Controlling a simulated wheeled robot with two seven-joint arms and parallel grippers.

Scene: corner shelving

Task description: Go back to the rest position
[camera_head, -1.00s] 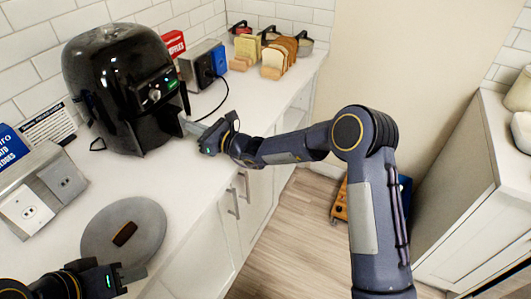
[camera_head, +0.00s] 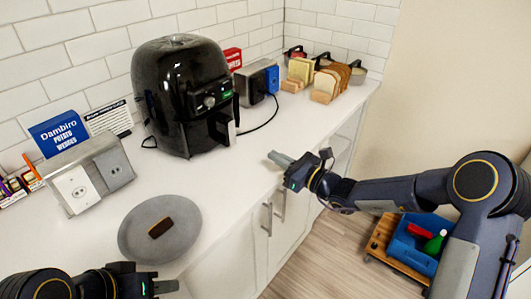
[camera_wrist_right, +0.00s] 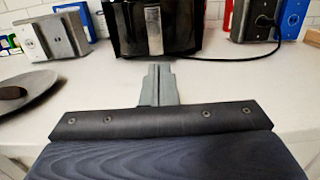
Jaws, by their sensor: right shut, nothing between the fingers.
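My right gripper (camera_head: 281,160) is over the front edge of the white counter, apart from the black air fryer (camera_head: 185,90). Its fingers are together and empty; they also show in the right wrist view (camera_wrist_right: 159,78), pointing toward the air fryer (camera_wrist_right: 155,28). My left gripper (camera_head: 165,287) is at the bottom left of the head view, just in front of the grey plate (camera_head: 140,218). Only part of its fingers shows, so I cannot tell whether they are open or shut.
A brown bar (camera_head: 161,228) lies on the plate. Outlet boxes (camera_head: 92,178) and a blue box (camera_head: 66,130) stand left of the air fryer. Bread slices (camera_head: 327,80) stand in holders at the back. A wooden cart with a blue bin (camera_head: 410,245) is on the floor. The counter front is clear.

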